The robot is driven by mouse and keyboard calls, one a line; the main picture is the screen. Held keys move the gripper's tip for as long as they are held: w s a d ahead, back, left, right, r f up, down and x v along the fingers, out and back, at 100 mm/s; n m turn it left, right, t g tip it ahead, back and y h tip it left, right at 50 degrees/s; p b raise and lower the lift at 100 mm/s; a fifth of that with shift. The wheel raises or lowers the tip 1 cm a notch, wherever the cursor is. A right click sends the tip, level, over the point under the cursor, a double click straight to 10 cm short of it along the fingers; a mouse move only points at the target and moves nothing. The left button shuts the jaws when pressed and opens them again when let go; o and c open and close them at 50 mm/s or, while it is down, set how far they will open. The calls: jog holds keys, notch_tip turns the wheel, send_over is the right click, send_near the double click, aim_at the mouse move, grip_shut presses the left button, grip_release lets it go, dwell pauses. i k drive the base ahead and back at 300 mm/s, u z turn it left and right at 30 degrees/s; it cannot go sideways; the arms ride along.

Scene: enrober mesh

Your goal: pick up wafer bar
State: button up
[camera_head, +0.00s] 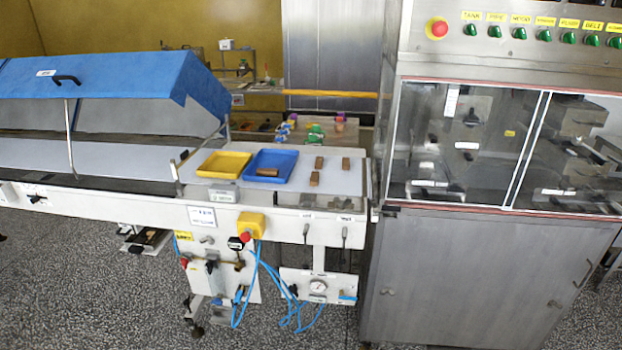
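Several small brown bars, which look like wafer bars, show in the head view. One bar (267,172) lies in the blue tray (284,158). Three more lie on the white table surface right of the tray: one at the back (319,162), one at the right (346,163) and one nearer the front edge (314,178). They are too small to make out detail. My gripper is not in view.
A yellow tray (223,164) stands left of the blue tray and looks empty. A blue hood (110,80) covers the conveyor at left. A steel machine (480,270) with glass windows stands close at right. Small colourful items (315,134) lie behind the table.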

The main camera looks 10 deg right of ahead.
aim_at(315, 175)
jog(key=i, duration=0.85)
jog(key=u, duration=0.2)
jog(key=k, duration=0.15)
jog(key=z, duration=2.95)
